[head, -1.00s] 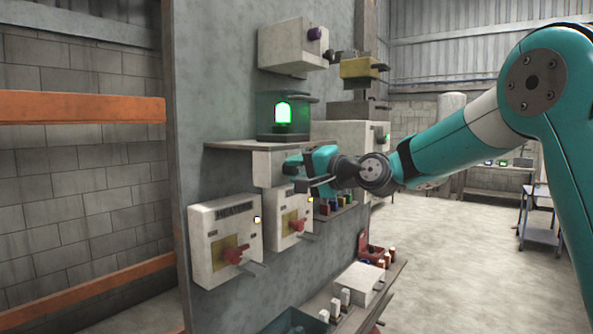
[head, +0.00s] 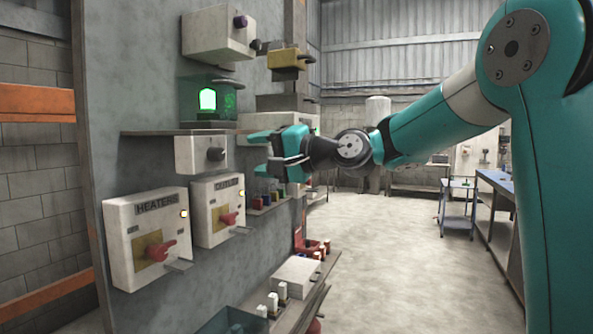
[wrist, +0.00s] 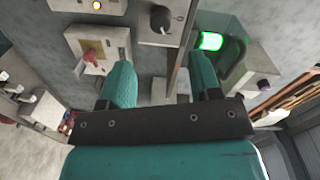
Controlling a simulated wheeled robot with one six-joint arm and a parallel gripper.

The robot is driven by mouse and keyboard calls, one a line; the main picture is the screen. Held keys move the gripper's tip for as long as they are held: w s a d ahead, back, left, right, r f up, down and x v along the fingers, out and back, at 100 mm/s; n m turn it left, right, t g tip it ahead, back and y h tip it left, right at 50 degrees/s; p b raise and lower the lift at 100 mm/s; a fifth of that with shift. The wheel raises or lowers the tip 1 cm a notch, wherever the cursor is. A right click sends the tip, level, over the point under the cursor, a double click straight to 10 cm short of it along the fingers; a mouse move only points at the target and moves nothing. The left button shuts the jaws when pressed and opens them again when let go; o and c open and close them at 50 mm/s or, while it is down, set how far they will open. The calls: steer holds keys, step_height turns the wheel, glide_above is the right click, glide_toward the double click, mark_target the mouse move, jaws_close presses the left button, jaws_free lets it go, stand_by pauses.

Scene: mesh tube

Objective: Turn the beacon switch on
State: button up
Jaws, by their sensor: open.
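The beacon (head: 208,100), a green lamp in a dark-based housing, glows on a wall shelf. It also shows in the wrist view (wrist: 211,41). Under the shelf is a white box (head: 187,154) with a dark round knob (head: 215,154); no label on it is readable. The knob shows at the top of the wrist view (wrist: 160,18), above the gap between my fingers. My teal gripper (head: 262,151) is open and empty, to the right of the knob and apart from it. Its two fingers (wrist: 163,80) are spread in the wrist view.
Below are two white boxes with red handles and lit yellow lamps: one labelled HEATERS (head: 124,235), one beside it (head: 207,195). A box with a purple knob (head: 212,32) and a yellow box (head: 287,58) are above. The shelf (head: 160,132) juts over the knob. Floor is free rightward.

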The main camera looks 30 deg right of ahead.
steer(key=b+v, duration=0.2)
steer(key=v, duration=0.6)
steer(key=s+a+f+n+g+h, duration=0.1)
steer(key=s+a+f+n+g, duration=0.25)
steer(key=a+f, duration=0.35)
steer(key=s+a+f+n+g, duration=0.3)
steer(key=s+a+f+g, duration=0.1)
steer(key=a+f, duration=0.2)
steer(key=s+a+f+n+g+h, duration=0.1)
steer(key=s+f+n+g+h, duration=0.1)
steer(key=s+f, duration=0.4)
steer(key=s+a+f+n+g+h, duration=0.1)
steer(key=s+f+n+g, duration=0.4)
steer(key=s, duration=0.6)
steer(key=shift+f+n+h+b, duration=0.3)
steer(key=shift+f+n+h, duration=0.35)
steer(key=shift+f+h, duration=0.25)
